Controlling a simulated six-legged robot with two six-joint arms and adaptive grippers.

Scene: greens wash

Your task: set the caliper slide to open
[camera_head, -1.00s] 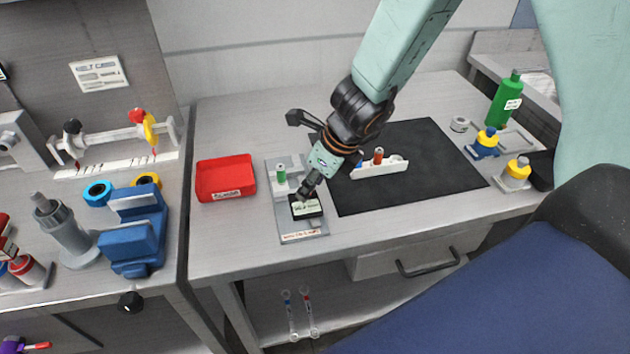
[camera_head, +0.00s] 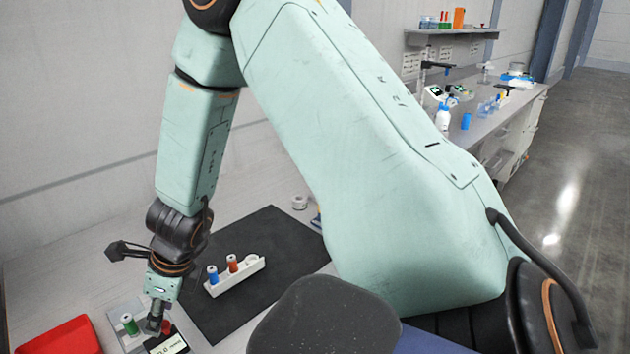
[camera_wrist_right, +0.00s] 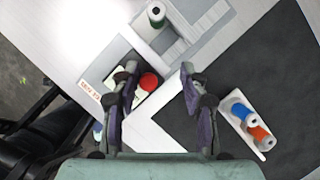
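My right gripper (camera_head: 153,323) points down over a small grey fixture plate (camera_head: 122,311) at the lower left in the head view. On the plate stand a green cylinder (camera_head: 129,324) and a dark block with a white label (camera_head: 168,346). A red knob (camera_head: 166,327) is beside the fingertips. In the wrist view the right gripper (camera_wrist_right: 160,80) is open, with the red knob (camera_wrist_right: 149,82) between its fingers, nearer the left one. The green cylinder (camera_wrist_right: 151,20) stands beyond. I cannot tell for sure which part is the caliper slide. My left gripper is not in view.
A red tray (camera_head: 62,338) lies left of the fixture. A dark mat (camera_head: 285,247) on the right bears a white holder (camera_head: 240,276) with blue (camera_head: 213,274) and orange (camera_head: 232,263) spools. A dark stool-like shape (camera_head: 325,318) is in front. Another bench (camera_head: 485,115) is far right.

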